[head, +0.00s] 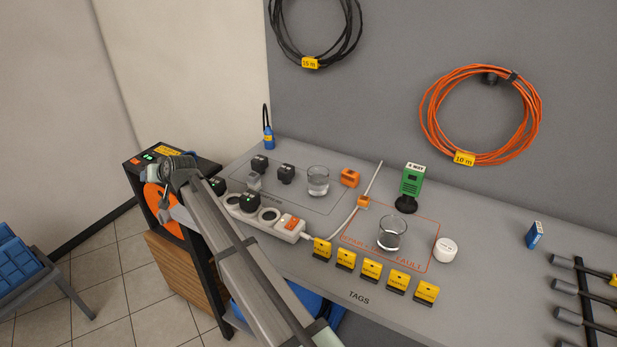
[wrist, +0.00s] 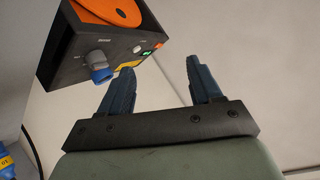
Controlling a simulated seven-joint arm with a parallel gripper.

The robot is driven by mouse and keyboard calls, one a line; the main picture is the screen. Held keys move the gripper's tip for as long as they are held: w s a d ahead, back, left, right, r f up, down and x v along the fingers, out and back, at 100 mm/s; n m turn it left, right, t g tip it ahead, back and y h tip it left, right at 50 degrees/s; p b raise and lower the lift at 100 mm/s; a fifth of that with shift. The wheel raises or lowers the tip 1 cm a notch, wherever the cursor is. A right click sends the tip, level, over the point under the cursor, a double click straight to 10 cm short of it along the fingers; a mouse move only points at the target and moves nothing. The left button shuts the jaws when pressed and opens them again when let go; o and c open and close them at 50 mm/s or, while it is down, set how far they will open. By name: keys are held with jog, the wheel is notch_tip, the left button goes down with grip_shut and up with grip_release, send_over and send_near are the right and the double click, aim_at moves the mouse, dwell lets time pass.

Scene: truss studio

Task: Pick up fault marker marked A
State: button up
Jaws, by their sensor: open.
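Several small yellow tent-shaped markers stand in a row along the front of the bench, above the word TAGS. The leftmost marker (head: 322,249) is beside the power strip, and the rightmost marker (head: 426,292) is nearer the front edge. Their lettering is too small to read, so I cannot tell which is marked A. My gripper (wrist: 160,66) is open and empty in the wrist view, its two dark blue fingers apart. It is away from the markers, near the black cabinet with the orange reel (wrist: 108,10). In the head view my arm reaches to the upper left, and the fingers are not clear there.
A white power strip (head: 290,232) with black plugs lies left of the markers. One glass (head: 318,181) stands behind it; another glass (head: 391,234) stands inside the orange outline. A white round puck (head: 446,250) and a green device (head: 411,181) are nearby.

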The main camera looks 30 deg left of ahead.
jog(key=w+d+r+m+t+h, duration=0.1)
jog(key=w+d+m+h, duration=0.1)
jog(key=w+d+m, duration=0.5)
jog(key=w+d+r+m+h, duration=0.1)
jog(key=w+d, duration=0.4)
jog(key=w, duration=0.6)
jog(key=m+g+h, duration=0.2)
jog(key=m+h, duration=0.5)
jog(key=m, duration=1.5)
send_near(351, 172)
jog(key=f, duration=0.3)
jog(key=a+f, duration=0.1)
jog(key=f, duration=0.7)
jog(key=shift+a+f, duration=0.1)
jog(key=shift+a, duration=0.25)
jog(key=shift+c, duration=0.4)
jog(key=c, duration=1)
jog(key=shift+o, duration=0.2)
